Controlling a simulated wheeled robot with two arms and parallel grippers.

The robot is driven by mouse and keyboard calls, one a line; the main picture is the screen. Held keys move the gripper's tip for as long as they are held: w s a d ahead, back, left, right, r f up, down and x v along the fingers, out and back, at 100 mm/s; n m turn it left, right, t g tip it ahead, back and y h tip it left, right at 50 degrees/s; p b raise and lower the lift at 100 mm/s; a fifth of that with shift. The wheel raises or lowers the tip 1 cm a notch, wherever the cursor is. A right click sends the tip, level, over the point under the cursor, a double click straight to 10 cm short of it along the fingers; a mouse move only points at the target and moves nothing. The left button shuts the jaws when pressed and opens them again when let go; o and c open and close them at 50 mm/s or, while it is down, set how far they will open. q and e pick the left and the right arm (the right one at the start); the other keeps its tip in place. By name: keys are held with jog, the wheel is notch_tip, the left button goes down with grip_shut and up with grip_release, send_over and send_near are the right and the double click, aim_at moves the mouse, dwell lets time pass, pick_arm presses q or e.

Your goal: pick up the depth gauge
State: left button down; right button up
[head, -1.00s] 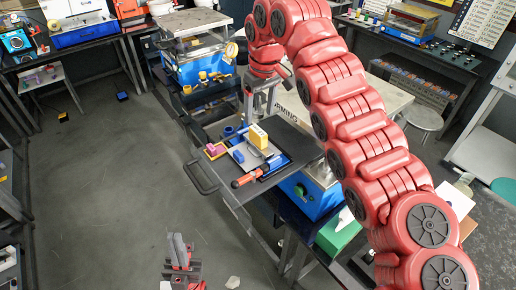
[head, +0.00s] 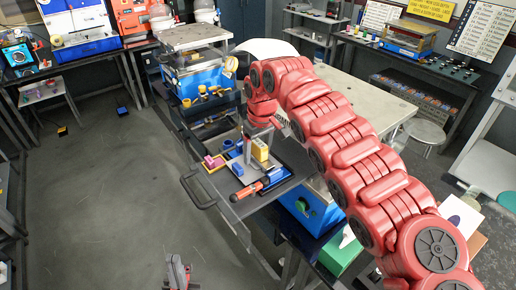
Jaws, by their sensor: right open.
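An open drawer (head: 232,205) in the middle holds several small items, and I cannot tell for certain which is the depth gauge. Among them are an orange-red cylinder with dark ends (head: 250,189), a yellow block (head: 260,150), a blue block (head: 238,169) and a pink piece (head: 214,161) in a small tray. My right gripper (head: 248,150) points down over these items, open, its tips close to the yellow block; whether it touches anything is unclear. My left gripper (head: 178,268) is low at the bottom edge, away from the drawer, its jaw state unclear.
My red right arm covers much of the right side. Another drawer (head: 208,122) with yellow and dark parts lies behind. A blue machine (head: 312,203) and a green box (head: 340,252) stand to the right of the open drawer.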

jog(key=shift+w+f, duration=0.1)
jog(key=shift+f, duration=0.05)
jog(key=shift+c, duration=0.4)
grip_shut()
jog(key=shift+r, duration=0.2)
